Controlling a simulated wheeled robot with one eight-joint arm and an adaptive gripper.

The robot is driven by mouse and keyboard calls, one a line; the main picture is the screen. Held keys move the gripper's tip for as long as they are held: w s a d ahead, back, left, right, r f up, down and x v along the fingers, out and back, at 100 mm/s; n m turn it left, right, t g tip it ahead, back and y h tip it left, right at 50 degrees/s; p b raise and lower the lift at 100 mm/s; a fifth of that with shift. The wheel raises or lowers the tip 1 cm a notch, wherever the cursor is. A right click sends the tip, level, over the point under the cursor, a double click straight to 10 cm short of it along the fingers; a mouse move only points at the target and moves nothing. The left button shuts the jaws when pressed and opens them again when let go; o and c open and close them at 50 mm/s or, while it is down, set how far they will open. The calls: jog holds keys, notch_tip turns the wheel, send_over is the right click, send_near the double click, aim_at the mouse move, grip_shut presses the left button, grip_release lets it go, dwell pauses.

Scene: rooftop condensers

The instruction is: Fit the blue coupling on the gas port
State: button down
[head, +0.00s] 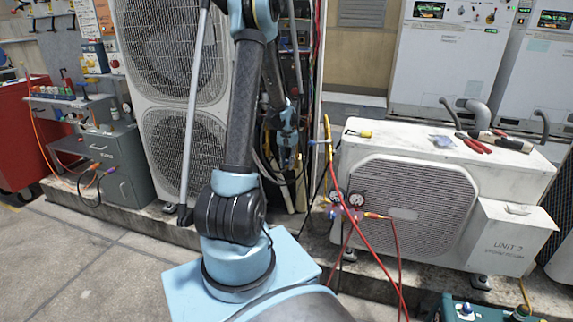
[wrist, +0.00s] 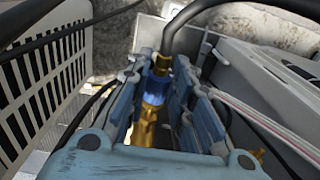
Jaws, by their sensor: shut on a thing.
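In the wrist view my gripper (wrist: 163,95) is shut on the blue coupling (wrist: 155,90), a blue sleeve with a brass body between the two finger pads. Brass fittings (wrist: 182,63) show just beyond its far end, beside a dark curved pipe. I cannot tell which is the gas port, or whether the coupling touches it or sits on it. In the head view my gripper (head: 287,135) is low in front of the open side of the tall condenser; the coupling is too small to make out there.
The tall condenser (head: 172,70) stands behind my arm, with cables at its open side. A low condenser (head: 410,210) stands right, with red pliers (head: 473,143) on top. A gauge set (head: 346,206) with red hoses hangs at its left end. A grey cabinet (head: 112,165) stands left.

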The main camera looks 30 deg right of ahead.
jog(key=shift+w+d, duration=0.65)
jog(key=shift+d, duration=0.1)
dwell(1.8)
jog(key=c, duration=1.3)
grip_release()
jog(key=shift+c, duration=0.2)
jog(key=s+a, duration=0.5)
jog(key=shift+a, duration=0.35)
jog(key=shift+w+a, duration=0.1)
